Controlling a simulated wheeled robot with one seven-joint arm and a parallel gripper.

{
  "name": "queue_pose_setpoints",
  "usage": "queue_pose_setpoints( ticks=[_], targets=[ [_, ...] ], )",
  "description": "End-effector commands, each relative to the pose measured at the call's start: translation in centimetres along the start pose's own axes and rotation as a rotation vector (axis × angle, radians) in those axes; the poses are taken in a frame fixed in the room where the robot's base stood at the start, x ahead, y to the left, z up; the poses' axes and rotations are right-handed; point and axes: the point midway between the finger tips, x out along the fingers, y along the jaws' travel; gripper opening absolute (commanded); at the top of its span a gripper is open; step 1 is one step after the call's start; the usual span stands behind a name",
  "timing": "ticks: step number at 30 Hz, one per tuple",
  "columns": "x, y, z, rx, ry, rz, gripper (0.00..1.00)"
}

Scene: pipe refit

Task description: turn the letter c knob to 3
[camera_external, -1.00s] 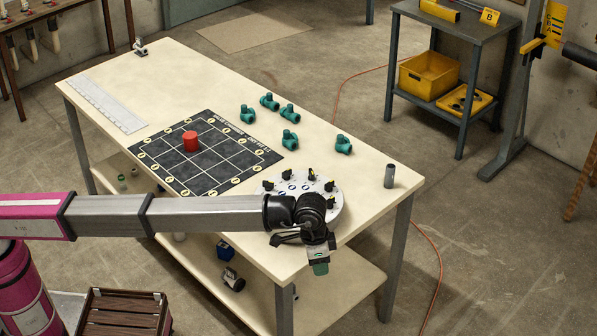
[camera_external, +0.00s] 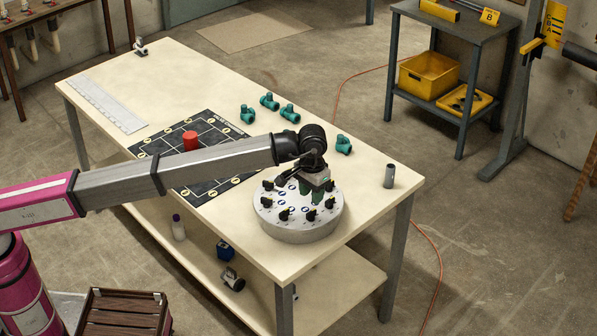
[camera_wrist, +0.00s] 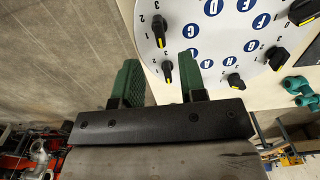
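The round white dial panel (camera_external: 301,234) stands on the near right part of the workbench. It carries several black knobs with yellow pointers around its rim, and blue letter discs. It also shows in the wrist view (camera_wrist: 185,28). My gripper (camera_external: 317,194) points down over the far right part of the panel. In the wrist view its green fingers (camera_wrist: 162,62) are spread, with a black knob (camera_wrist: 167,72) seen between them. I cannot tell whether they touch it. Another knob (camera_wrist: 160,30) is beyond. I cannot tell which knob is letter c; several letters are tilted and small.
Teal pipe fittings (camera_external: 289,113) lie on the far part of the workbench (camera_external: 385,213). A grey cylinder (camera_external: 389,176) stands to the panel's right.

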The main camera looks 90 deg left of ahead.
Motion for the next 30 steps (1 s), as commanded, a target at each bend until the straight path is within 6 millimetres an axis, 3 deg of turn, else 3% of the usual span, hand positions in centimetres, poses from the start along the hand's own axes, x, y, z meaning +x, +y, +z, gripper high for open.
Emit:
queue_pose_setpoints(
  ticks=[9,14,21,22,25,30],
  targets=[
    [5.6,0.0,0.1,0.001,-0.001,-0.001,0.38],
    [6.7,0.0,0.0,0.001,0.0,0.0,0.38],
    [6.8,0.0,0.0,0.001,0.0,0.0,0.38],
    [6.8,0.0,0.0,0.001,0.0,0.0,0.32],
    [6.8,0.0,0.0,0.001,0.0,0.0,0.0],
    [6.8,0.0,0.0,0.002,0.0,0.0,0.0]
  ],
)
